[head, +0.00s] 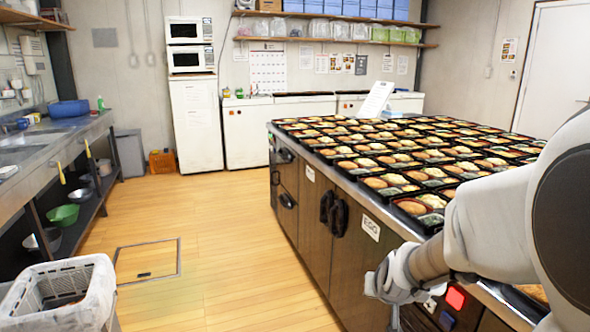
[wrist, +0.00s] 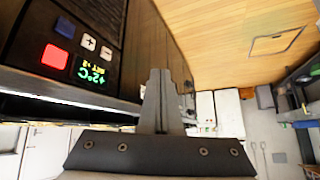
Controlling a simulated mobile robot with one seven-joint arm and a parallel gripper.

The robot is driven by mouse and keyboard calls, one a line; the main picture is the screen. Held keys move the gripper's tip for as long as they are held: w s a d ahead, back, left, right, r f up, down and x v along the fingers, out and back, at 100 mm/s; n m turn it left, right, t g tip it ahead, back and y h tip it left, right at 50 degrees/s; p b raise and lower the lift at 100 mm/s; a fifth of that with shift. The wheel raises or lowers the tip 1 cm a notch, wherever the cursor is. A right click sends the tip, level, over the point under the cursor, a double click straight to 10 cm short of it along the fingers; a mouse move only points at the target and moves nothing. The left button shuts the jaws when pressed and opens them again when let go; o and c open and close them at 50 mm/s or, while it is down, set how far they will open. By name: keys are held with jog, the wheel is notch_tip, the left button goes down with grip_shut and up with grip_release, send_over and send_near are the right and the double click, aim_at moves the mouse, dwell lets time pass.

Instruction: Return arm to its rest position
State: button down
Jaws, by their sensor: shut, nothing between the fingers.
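My arm reaches in from the right edge of the head view, in front of the long counter. My gripper (head: 372,287) is at the counter's front side, below its top edge. In the wrist view my gripper (wrist: 159,72) shows its two fingers pressed together, with nothing between them. The counter's control panel (wrist: 78,50), with a red button and a lit temperature display, is beside the fingers in that view. I cannot tell whether the fingers touch the counter's front.
Many bento trays (head: 408,160) cover the counter top (head: 300,143). A sink bench (head: 50,145) stands at the left, with a grey basket (head: 60,290) at the lower left. The wooden floor (head: 215,240) between them is clear. White fridges (head: 196,120) stand at the back.

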jog(key=s+a+r+n+g, duration=0.1)
jog(key=s+r, duration=0.5)
jog(key=s, duration=0.6)
jog(key=s+a+r+n+g, duration=0.15)
jog(key=s+r, duration=0.35)
jog(key=s, duration=0.6)
notch_tip(320, 180, up, 20)
jog(key=p, duration=2)
jog(key=shift+a+r+y, duration=0.25)
jog(key=shift+y, duration=0.05)
jog(key=shift+w, duration=0.1)
